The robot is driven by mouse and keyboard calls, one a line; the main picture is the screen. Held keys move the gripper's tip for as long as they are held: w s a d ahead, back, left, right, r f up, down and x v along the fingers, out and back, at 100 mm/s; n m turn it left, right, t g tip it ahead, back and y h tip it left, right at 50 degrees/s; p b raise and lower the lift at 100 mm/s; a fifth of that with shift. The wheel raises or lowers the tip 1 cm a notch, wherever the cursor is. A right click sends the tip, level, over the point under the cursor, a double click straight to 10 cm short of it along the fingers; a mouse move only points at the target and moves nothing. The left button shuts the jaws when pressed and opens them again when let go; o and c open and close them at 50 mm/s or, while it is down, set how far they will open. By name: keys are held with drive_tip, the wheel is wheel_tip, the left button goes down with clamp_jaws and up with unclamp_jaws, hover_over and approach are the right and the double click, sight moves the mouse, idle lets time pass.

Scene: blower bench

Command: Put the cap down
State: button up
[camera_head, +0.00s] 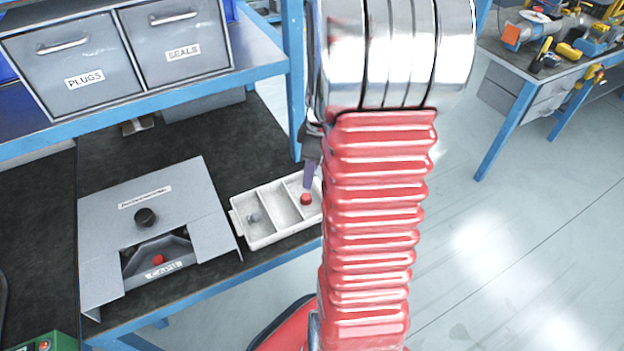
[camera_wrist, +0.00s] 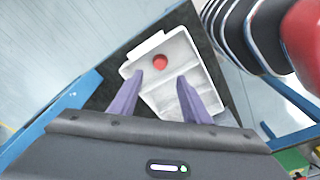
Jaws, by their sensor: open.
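A red cap (camera_head: 306,199) lies in the right-end compartment of the white divided tray (camera_head: 262,242). The cap also shows in the wrist view (camera_wrist: 160,62), on the tray floor just beyond and between my fingertips. My gripper (camera_wrist: 160,77) is open, with two purple fingers spread over the tray (camera_wrist: 203,66) and nothing between them. In the head view one purple finger of my gripper (camera_head: 309,178) shows just above the cap; my arm hides the rest. I see no finger touching the cap.
Drawers marked PLUGS (camera_head: 75,70) and SEALS (camera_head: 180,45) sit on the shelf. A blue post (camera_head: 293,80) rises behind the tray.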

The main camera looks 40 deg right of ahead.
wheel_tip(320, 180, up, 2)
drive_tip(key=shift+s, duration=0.1)
idle(0.9)
